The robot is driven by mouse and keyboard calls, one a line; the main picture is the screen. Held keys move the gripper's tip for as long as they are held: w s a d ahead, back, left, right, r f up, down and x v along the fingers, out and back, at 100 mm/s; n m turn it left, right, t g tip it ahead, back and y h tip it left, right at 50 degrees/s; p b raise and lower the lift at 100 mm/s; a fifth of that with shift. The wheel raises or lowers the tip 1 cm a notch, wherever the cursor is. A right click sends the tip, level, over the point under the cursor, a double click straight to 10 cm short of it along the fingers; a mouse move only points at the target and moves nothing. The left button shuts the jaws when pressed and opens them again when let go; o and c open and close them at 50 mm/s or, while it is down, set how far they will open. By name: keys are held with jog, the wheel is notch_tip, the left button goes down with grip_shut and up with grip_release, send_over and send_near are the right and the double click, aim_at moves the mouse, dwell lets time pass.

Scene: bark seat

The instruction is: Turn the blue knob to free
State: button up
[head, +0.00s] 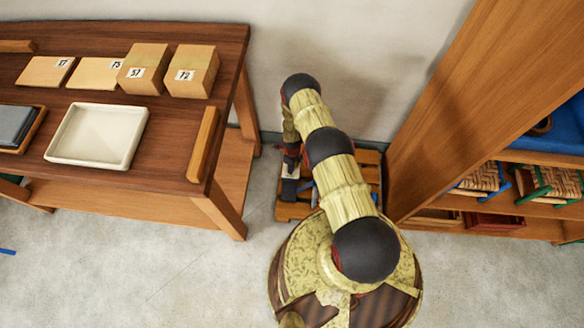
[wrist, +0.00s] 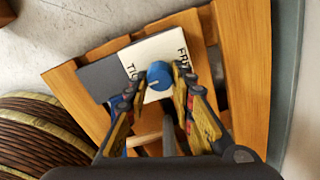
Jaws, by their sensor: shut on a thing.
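In the wrist view the blue knob (wrist: 160,74) sits on a white plate (wrist: 168,46). The plate has partly covered lettering: "FR…" at the upper right and "TI…" at the left. A pale mark shows on the knob's lower left part. My gripper (wrist: 161,80) has one finger on each side of the knob and is shut on it. In the head view my arm reaches down over the wooden slatted stand (head: 288,211) between the table and the shelf. The knob cannot be made out there, and my arm covers much of the stand.
A wooden table (head: 150,200) with a white tray (head: 97,135) and several numbered blocks stands to the left. A tall wooden shelf (head: 470,95) with woven stools stands close on the right. The wall is just behind.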

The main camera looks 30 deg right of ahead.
grip_shut()
